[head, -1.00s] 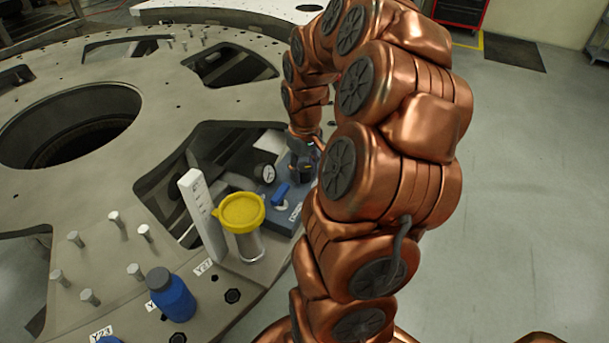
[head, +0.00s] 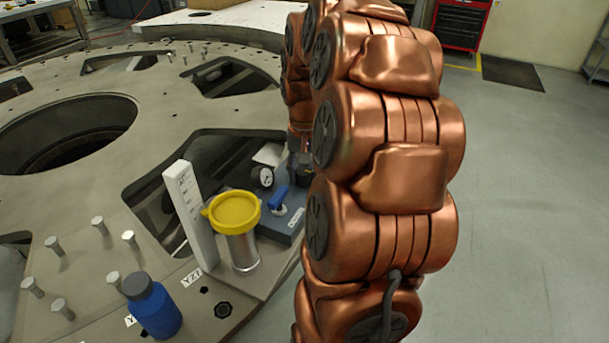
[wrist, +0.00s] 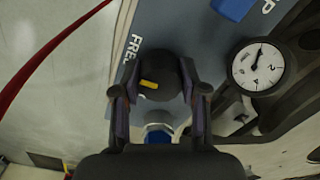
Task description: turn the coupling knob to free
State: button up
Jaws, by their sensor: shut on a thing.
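The coupling knob (wrist: 163,76) is black and round with a yellow mark, on the blue-grey panel (wrist: 185,25) in the wrist view. White "FREE" lettering is beside it at upper left, and the yellow mark points left in the picture, a little below that lettering. My gripper (wrist: 160,89) has one finger on each side of the knob and is shut on it. In the head view my gripper (head: 301,163) is partly hidden by my arm at the panel's back edge, and the knob cannot be made out there.
A dial gauge (wrist: 258,66) and a blue lever (head: 279,197) sit close to the knob. A yellow-lidded cylinder (head: 237,225), a white upright plate (head: 185,205) and a blue bottle (head: 152,306) stand nearer. Openings cut the round plate (head: 150,140). Clear floor lies right.

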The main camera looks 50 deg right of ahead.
aim_at(304, 170)
dwell(0.4)
jog(key=o, duration=1.1)
jog(key=shift+o, duration=0.2)
jog(key=shift+r, duration=0.1)
notch_tip(304, 170, up, 12)
dwell(0.3)
